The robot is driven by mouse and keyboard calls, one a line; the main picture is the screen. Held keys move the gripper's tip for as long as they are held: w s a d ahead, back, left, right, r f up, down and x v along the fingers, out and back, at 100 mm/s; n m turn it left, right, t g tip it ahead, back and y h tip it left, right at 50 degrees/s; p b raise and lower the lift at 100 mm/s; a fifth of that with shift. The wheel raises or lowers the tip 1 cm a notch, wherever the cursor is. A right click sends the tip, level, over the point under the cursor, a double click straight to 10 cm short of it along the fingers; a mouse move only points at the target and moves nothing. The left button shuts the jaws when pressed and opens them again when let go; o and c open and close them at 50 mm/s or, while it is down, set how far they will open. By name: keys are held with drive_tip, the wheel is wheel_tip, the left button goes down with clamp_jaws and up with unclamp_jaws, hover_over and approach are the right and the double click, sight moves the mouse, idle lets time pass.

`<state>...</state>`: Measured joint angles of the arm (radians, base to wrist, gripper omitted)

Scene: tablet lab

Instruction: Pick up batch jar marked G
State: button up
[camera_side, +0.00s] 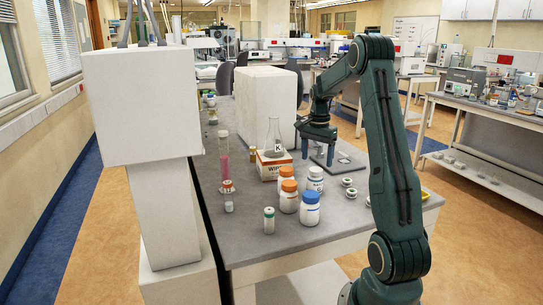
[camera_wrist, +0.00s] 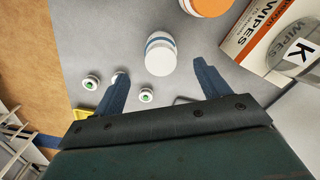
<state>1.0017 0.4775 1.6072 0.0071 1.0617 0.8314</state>
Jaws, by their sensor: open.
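No letter G is legible on any jar in either view. In the side view, several jars stand together: a blue-capped jar (camera_side: 310,208), two orange-capped jars (camera_side: 289,196) (camera_side: 287,173) and a white-capped jar (camera_side: 315,179). My gripper (camera_side: 318,156) is open and empty above the bench, behind the white-capped jar. In the wrist view, my gripper (camera_wrist: 160,70) has its fingers spread, with a white jar with a blue band (camera_wrist: 160,54) showing between and beyond the fingertips, apart from them. An orange cap (camera_wrist: 210,5) is cut off at the top edge.
A WIPES box (camera_side: 270,167) carries a glass flask marked K (camera_side: 275,138), close to the jars. Small green-topped vials (camera_wrist: 91,83) (camera_wrist: 146,95) lie near my fingers. A tall cylinder with pink liquid (camera_side: 225,160) stands left. A white block (camera_side: 266,95) stands behind. The front bench is partly clear.

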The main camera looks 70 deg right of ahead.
sight(315, 178)
drive_tip(key=shift+f, duration=1.8)
drive_tip(key=shift+f, duration=0.1)
drive_tip(key=shift+f, duration=2.5)
drive_tip(key=c, duration=1.1)
drive_tip(key=shift+r, duration=0.2)
wheel_tip(315, 178, up, 20)
drive_tip(key=shift+f, duration=0.15)
